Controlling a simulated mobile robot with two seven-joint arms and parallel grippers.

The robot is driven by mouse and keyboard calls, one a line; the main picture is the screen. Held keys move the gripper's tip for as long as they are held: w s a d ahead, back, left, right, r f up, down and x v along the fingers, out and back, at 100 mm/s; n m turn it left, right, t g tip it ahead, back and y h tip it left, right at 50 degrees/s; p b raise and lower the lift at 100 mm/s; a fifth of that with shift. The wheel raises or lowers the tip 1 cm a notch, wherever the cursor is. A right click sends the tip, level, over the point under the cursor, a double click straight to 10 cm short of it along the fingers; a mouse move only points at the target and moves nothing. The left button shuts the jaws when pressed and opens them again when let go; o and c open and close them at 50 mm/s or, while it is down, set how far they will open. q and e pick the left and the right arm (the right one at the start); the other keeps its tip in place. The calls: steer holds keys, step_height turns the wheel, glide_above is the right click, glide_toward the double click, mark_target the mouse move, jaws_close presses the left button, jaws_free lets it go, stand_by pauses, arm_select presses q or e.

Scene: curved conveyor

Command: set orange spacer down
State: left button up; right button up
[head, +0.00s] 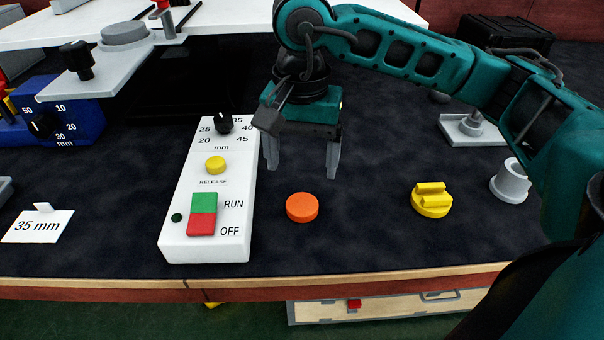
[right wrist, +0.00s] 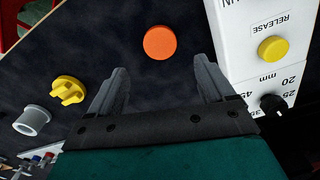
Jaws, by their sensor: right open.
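The orange spacer (head: 302,207) is a short round disc lying flat on the dark mat, right of the white control box. It also shows in the right wrist view (right wrist: 160,43), beyond the fingertips and roughly in line with the gap between them. My right gripper (head: 301,172) is open and empty, its fingers apart above the mat and behind the spacer as the head view sees it. Its fingers also show in the right wrist view (right wrist: 161,76), and nothing is between them. My left gripper is not in view.
The white control box (head: 178,240) stands just left of the spacer. A yellow knobbed piece (head: 432,200) and a grey cylinder (head: 511,183) stand to the right. A "35 mm" card (head: 38,227) lies at the left. The mat between spacer and yellow piece is clear.

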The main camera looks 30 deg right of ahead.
steer(key=shift+r, duration=1.75)
steer(key=shift+p, duration=0.3)
